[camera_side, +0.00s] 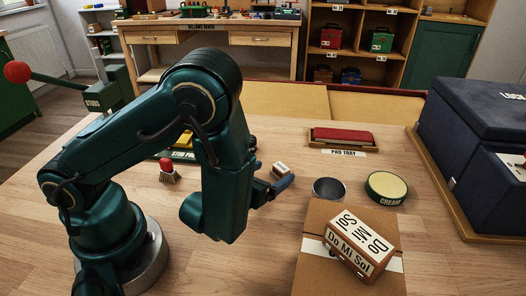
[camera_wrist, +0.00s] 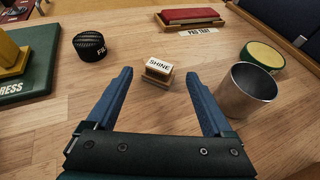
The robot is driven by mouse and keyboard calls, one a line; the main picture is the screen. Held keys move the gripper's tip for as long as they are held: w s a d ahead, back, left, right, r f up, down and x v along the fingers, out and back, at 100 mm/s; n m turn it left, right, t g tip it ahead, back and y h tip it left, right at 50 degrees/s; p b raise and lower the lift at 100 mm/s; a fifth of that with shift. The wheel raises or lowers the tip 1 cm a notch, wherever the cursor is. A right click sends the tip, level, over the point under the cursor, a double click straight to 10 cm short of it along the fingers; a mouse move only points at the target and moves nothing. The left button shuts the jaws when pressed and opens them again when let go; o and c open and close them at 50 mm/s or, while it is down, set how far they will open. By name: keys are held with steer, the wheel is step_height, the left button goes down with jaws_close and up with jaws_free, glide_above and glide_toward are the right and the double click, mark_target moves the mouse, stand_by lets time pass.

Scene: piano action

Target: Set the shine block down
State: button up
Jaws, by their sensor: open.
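The shine block (camera_wrist: 158,67) is a small wooden block with a white "SHINE" label on top. It stands on the bare wooden table in the wrist view, between and just beyond my fingertips. In the side view the block (camera_side: 281,169) sits right beside my gripper (camera_side: 279,186). My gripper (camera_wrist: 160,75) is open with its two blue fingers spread wide, and nothing is held. The fingers do not appear to touch the block.
A metal cup (camera_wrist: 246,90) stands close to the right finger, with a green and yellow cream tin (camera_wrist: 263,57) behind it. A dark round item (camera_wrist: 90,45) is at left. The pad tray (camera_side: 342,138) lies behind. A cardboard box bears a "Do Mi Sol" box (camera_side: 361,247).

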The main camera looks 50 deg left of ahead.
steer(key=shift+v, duration=3.05)
